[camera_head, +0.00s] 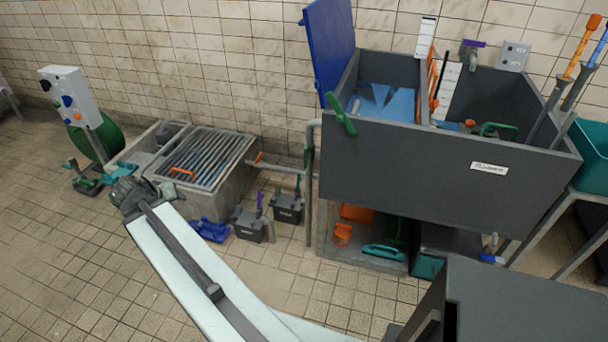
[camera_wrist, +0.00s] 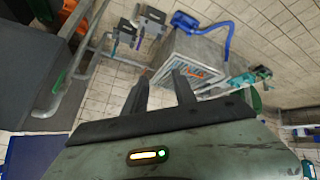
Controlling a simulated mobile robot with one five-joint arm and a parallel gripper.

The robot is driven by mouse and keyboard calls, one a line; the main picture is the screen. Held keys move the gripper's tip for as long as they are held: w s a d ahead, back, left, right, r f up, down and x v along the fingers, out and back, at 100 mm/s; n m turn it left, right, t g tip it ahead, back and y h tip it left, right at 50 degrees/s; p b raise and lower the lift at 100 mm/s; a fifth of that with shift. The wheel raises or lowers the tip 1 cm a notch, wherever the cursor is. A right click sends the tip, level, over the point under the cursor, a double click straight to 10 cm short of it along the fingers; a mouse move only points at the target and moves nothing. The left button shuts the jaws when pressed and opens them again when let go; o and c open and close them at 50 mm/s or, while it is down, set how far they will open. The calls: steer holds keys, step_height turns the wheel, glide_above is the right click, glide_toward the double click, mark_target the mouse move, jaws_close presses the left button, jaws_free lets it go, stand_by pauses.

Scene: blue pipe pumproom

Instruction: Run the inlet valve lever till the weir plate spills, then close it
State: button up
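The grey tank (camera_head: 440,155) stands at the right of the head view. Inside its left part is a blue surface with a V-shaped edge, perhaps the weir plate (camera_head: 384,98); I cannot tell whether water spills there. A green lever (camera_head: 341,115) sits tilted at the tank's left front corner. A purple-handled valve (camera_head: 474,45) is on the wall behind. I cannot tell which lever is the inlet one. My gripper (camera_head: 128,192) is left of the tank, before the grated pit. In the wrist view its two dark fingers (camera_wrist: 162,85) are apart, with nothing between them.
A concrete pit with a metal grate (camera_head: 206,158) lies left of the tank. A pipe with an orange handle (camera_head: 275,166) joins the two. A white control panel (camera_head: 70,95) stands far left. The front left floor is clear.

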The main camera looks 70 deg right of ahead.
steer(key=s+d+f+m+h+b, duration=0.25)
steer(key=s+d+b, duration=0.2)
steer(key=d, duration=0.55)
steer(key=s+d+f+m+h+b, duration=0.25)
steer(key=s+d+b, duration=0.2)
steer(key=d, duration=0.55)
steer(key=m+g+h+b, duration=0.1)
steer(key=m+h+b, duration=0.35)
steer(key=b, duration=0.75)
glide_toward(305, 154)
steer(key=d+f+n+h, duration=0.1)
steer(key=d+n, duration=0.1)
steer(key=d, duration=0.9)
steer(key=shift+w, duration=0.4)
jaws_close()
